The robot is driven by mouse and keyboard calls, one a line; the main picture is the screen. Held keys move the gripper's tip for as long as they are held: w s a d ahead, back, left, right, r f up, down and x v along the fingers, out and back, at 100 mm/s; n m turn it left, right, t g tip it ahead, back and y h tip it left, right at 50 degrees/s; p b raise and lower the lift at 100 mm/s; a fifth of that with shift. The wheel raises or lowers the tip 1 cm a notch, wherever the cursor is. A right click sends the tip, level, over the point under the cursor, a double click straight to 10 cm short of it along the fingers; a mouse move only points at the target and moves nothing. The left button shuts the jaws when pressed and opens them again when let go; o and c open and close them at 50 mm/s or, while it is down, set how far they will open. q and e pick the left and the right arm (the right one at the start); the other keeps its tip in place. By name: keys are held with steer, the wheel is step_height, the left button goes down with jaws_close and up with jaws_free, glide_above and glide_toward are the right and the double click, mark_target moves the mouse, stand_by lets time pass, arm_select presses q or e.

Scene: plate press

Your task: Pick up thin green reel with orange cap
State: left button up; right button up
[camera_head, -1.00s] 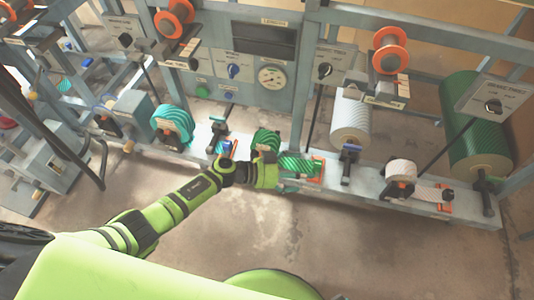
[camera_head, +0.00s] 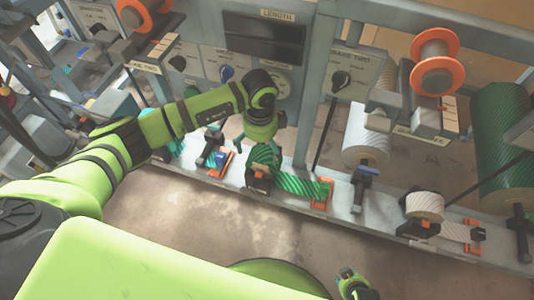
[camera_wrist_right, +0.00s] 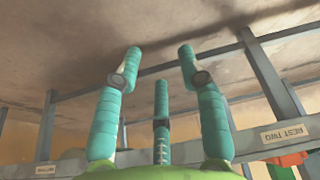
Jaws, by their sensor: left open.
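The thin green reel (camera_head: 300,184) with white stripes lies on the pale ledge, with its orange cap (camera_head: 322,194) at the right end. A thicker green striped roll (camera_head: 265,159) stands just left of it on a dark holder. My left gripper (camera_head: 261,143) points down just above the thicker roll, up and left of the thin reel. It is open, but its fingers are mostly hidden by the wrist. My right gripper (camera_wrist_right: 161,62) has its teal fingers spread, with nothing between them.
The machine frame rises behind the ledge, with a dial panel partly behind my left arm. A white roll (camera_head: 366,140) and a small pale striped roll (camera_head: 425,206) are to the right. An orange-flanged spool (camera_head: 435,62) is above.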

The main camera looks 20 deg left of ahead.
mark_target(263, 157)
arm_select(q)
steer(key=f, duration=0.3)
steer(key=f+b, duration=0.1)
steer(key=f, duration=0.2)
steer(key=shift+s+d, duration=0.1)
steer(key=shift+d, duration=0.1)
steer(key=c, duration=1.6)
